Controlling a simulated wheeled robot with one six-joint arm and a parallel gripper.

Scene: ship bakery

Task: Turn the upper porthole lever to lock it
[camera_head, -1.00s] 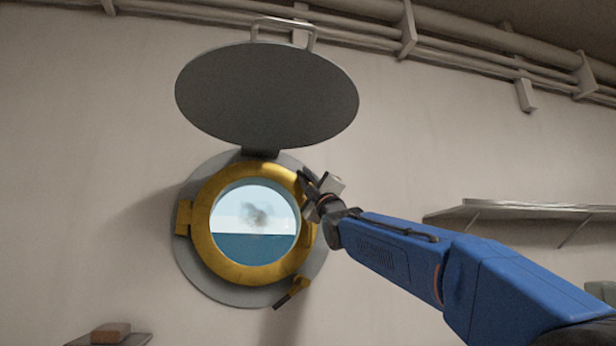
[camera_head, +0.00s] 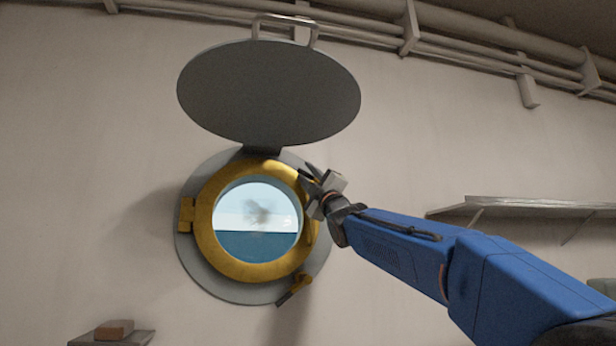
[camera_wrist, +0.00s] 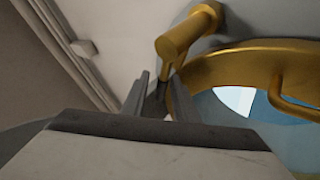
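The porthole is a brass ring (camera_head: 208,240) around a round window, on a grey wall flange. The upper lever has a brass pivot (camera_wrist: 183,35) and a dark handle (camera_wrist: 161,88); in the head view my gripper partly covers it. My gripper (camera_head: 314,178) is at the ring's upper right. In the wrist view the two fingers of my gripper (camera_wrist: 158,92) stand apart, with the dark handle showing between them. Whether either finger touches it I cannot tell. The lower lever (camera_head: 294,290) sits at the lower right of the ring, its dark handle pointing down-left.
A round grey cover (camera_head: 268,92) with a handle is raised above the porthole. A brass hinge (camera_head: 186,215) is on the ring's left. A wall shelf (camera_head: 525,206) is at right, and a small shelf with a brown block (camera_head: 114,330) at lower left. Pipes run along the top.

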